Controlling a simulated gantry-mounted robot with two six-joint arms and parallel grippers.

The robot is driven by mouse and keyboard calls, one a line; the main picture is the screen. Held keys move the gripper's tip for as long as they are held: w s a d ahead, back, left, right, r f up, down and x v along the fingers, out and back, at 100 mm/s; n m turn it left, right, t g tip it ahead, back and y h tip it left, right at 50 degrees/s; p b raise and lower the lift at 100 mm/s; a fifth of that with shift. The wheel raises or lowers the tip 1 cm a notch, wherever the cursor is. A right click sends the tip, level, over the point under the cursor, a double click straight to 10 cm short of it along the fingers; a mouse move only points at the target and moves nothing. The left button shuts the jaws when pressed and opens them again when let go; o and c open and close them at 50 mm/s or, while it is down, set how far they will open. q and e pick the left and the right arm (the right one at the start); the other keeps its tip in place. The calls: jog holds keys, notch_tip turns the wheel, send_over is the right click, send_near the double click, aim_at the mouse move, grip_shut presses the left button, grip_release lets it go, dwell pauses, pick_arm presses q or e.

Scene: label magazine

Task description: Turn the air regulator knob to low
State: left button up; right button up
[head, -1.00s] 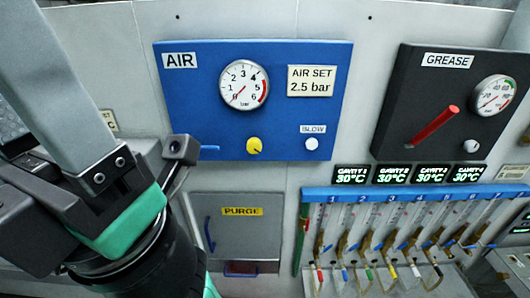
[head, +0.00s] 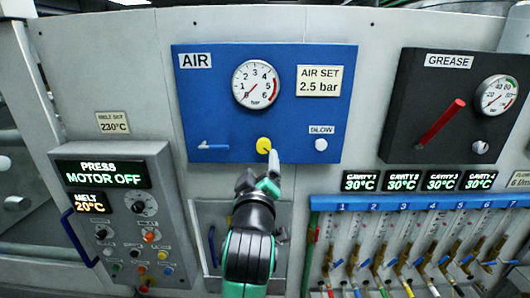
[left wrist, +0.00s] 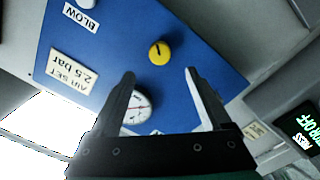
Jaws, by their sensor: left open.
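The yellow air regulator knob (head: 263,145) is on the lower part of the blue AIR panel (head: 300,118). In the left wrist view the knob (left wrist: 159,53) lies just beyond and between the fingertips, with a dark mark on its face. My left gripper (head: 272,160) is just below the knob in the head view, its fingers partly overlapped there. In the left wrist view the left gripper (left wrist: 160,73) has its fingers apart with nothing between them. The pressure gauge (head: 256,84) above has its needle near 0. The AIR SET label (head: 319,81) reads 2.5 bar.
A blue lever (head: 212,147) is left of the knob and a white BLOW button (head: 320,144) is right of it. The GREASE panel (head: 410,125) with a red lever (head: 442,122) is farther right. A press control box (head: 165,200) stands lower left.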

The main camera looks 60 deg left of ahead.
aim_at(263, 148)
pick_arm(q)
jog(key=p+x, duration=0.1)
jog(key=x, duration=0.8)
jog(key=shift+w+a, duration=0.1)
jog(key=shift+a, duration=0.15)
grip_shut()
